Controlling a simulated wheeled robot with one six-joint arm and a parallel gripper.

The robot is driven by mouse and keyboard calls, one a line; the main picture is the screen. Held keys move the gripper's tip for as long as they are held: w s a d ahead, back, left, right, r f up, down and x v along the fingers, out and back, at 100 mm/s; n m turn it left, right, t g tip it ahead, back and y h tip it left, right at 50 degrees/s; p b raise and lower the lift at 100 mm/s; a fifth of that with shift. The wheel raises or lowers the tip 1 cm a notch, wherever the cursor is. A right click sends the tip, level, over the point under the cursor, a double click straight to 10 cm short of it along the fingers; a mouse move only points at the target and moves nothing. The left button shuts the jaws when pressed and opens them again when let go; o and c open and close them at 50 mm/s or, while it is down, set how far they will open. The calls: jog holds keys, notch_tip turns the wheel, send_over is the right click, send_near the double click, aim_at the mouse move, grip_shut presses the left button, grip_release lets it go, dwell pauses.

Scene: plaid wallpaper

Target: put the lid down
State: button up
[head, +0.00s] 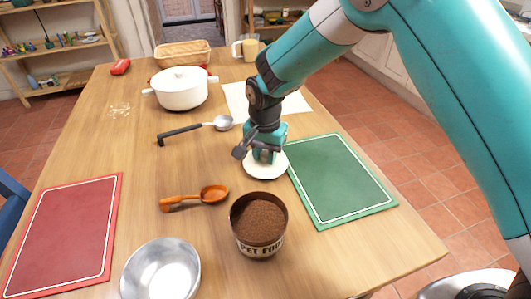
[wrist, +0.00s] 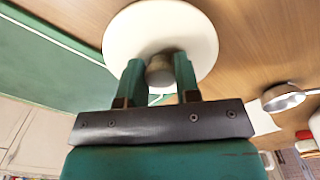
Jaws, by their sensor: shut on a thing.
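The lid is a round cream-white disc (head: 268,170) at the middle of the table, just left of the green board. In the wrist view the lid (wrist: 165,28) faces me with its grey-brown knob between my fingers. My gripper (head: 264,155) points down and is shut on that knob; in the wrist view the gripper (wrist: 160,75) has a finger on each side of it. The lid looks level and very low over the wood; I cannot tell whether it touches. An open pet food tin (head: 259,225) full of brown granules stands in front of it.
A green board (head: 340,178) lies right, a red board (head: 65,235) left. An orange scoop (head: 195,198), metal bowl (head: 162,270) and black-handled ladle (head: 195,128) lie around. Behind are a white pot (head: 180,90), paper sheet (head: 290,103), basket (head: 182,55) and mug (head: 250,48). The left-centre wood is clear.

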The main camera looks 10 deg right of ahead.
aim_at(266, 154)
jog(key=shift+f, duration=0.35)
jog(key=o, duration=0.9)
jog(key=shift+r, duration=0.15)
notch_tip(266, 154, up, 12)
jog(key=r, duration=0.1)
jog(key=s+d+r+n+y, duration=0.1)
jog(key=s+d+r+n, duration=0.25)
jog(key=s, duration=0.35)
jog(key=s+d+r+n+y, duration=0.1)
jog(key=s+d+r+n, duration=0.2)
jog(key=s+r, duration=0.3)
jog(key=s+d+n+y, duration=0.2)
jog(key=s+n, duration=0.4)
jog(key=s, duration=0.8)
jog(key=shift+s+d+f, duration=0.3)
jog(key=shift+d+f, duration=0.1)
jog(key=shift+f, duration=0.05)
